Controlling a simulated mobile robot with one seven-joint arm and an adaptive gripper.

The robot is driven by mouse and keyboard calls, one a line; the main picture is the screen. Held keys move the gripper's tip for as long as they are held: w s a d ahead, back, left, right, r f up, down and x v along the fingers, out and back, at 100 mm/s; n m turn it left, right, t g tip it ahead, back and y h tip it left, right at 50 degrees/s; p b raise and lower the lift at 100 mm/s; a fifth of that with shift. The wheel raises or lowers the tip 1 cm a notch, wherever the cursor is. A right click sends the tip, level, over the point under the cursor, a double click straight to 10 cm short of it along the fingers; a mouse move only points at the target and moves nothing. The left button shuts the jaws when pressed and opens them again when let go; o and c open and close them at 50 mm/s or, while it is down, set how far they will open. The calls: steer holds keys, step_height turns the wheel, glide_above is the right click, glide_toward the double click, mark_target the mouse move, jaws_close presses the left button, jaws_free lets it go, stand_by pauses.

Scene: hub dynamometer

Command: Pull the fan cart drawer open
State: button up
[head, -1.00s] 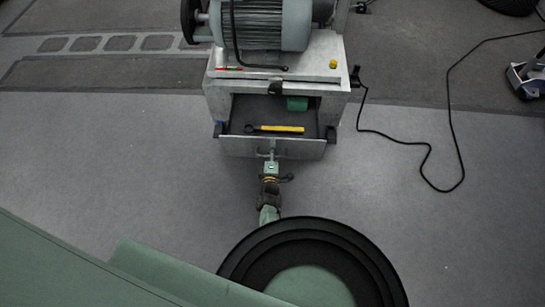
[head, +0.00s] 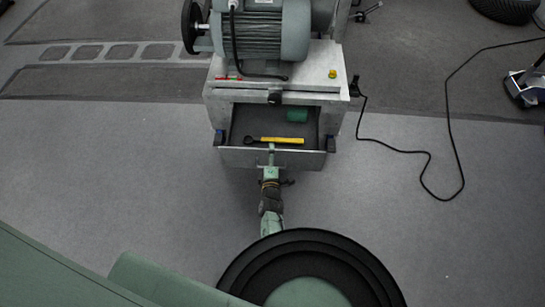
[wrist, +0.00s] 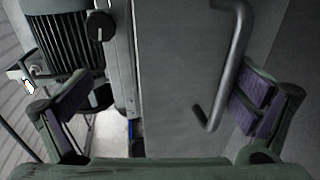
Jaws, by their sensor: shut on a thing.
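The fan cart drawer (head: 272,158) is pulled part way out from under the cart's top, toward me, in the head view. Its front plate also shows in the wrist view (wrist: 175,80). The drawer handle (wrist: 223,75) is a bent grey bar on that plate. The exact contact is partly hidden.
In the drawer lie a yellow-handled tool (head: 282,140) and a green item (head: 297,115). A motor (head: 265,35) sits on the cart top (head: 310,75). A black cable (head: 428,165) lies on the floor to the right. The floor around the drawer is clear.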

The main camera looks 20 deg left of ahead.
steer(key=shift+s+r+p, duration=0.35)
steer(key=shift+s+r, duration=0.35)
steer(key=shift+s, duration=0.2)
steer(key=shift+c, duration=0.2)
steer(key=shift+s+d+r+p, duration=0.3)
steer(key=shift+s+r, duration=0.3)
steer(key=shift+r, duration=0.1)
steer(key=c, duration=0.9)
steer(key=shift+s+d+f, duration=0.15)
steer(key=shift+s, duration=0.1)
steer(key=shift+c, duration=1.1)
steer(key=p+v, duration=0.4)
steer(key=v, duration=0.4)
steer(key=shift+s+f, duration=0.2)
steer(key=shift+f, duration=0.05)
